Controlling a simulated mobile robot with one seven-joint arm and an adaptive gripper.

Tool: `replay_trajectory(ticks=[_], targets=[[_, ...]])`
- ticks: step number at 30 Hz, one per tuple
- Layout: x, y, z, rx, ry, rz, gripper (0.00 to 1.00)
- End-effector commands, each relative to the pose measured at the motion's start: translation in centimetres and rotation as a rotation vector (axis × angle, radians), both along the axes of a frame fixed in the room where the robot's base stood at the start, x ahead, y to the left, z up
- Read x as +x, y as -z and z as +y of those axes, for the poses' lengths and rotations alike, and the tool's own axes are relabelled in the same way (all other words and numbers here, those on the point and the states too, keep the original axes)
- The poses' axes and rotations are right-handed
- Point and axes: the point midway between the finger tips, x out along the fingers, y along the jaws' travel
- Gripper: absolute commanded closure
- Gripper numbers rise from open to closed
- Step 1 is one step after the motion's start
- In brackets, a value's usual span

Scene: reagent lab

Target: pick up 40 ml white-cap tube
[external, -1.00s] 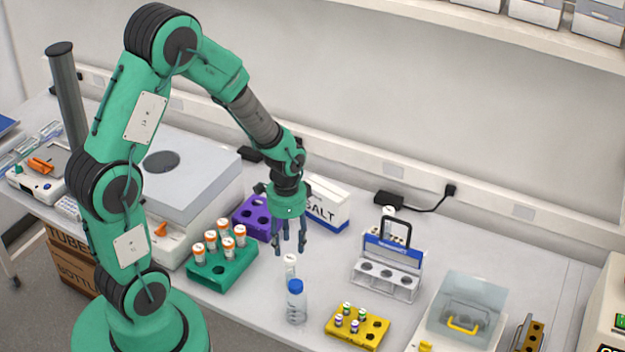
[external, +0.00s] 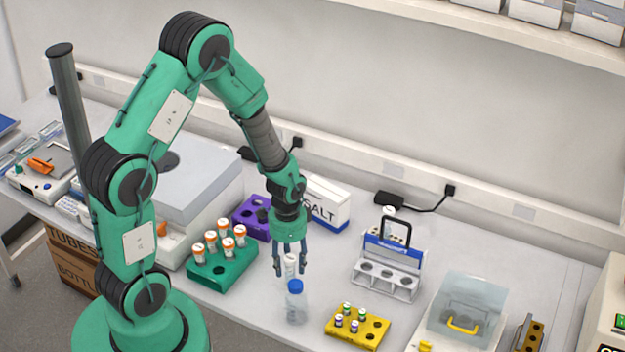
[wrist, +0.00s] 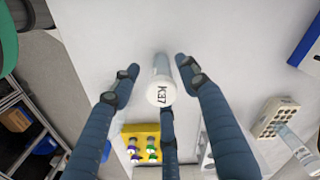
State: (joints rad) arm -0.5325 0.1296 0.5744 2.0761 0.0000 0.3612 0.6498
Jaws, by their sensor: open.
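The white-cap tube (external: 290,259) stands upright on the bench, just behind a clear bottle with a blue cap (external: 296,287). In the wrist view its white cap (wrist: 160,92), marked K37, faces the camera. My gripper (external: 290,270) points down over the tube, its dark blue fingers spread around it. In the wrist view my gripper (wrist: 158,78) is open, with one finger on each side of the tube and a third below it. I cannot tell whether any finger touches it. The tube's lower part is mostly hidden by the bottle and fingers.
A green rack (external: 222,268) with several orange-cap tubes stands to the left. A purple rack (external: 252,222) and a SALT box (external: 325,207) are behind.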

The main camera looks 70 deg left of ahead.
Motion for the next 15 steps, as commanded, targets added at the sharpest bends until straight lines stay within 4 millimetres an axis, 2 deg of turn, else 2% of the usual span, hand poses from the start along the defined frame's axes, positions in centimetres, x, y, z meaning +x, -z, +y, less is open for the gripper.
replay_trajectory(ticks=[8, 15], targets=[[0.0, 0.4, 0.0, -0.001, 0.000, 0.001, 0.55], [0.1, 2.5, -0.1, -0.002, 0.000, 0.003, 0.55]])
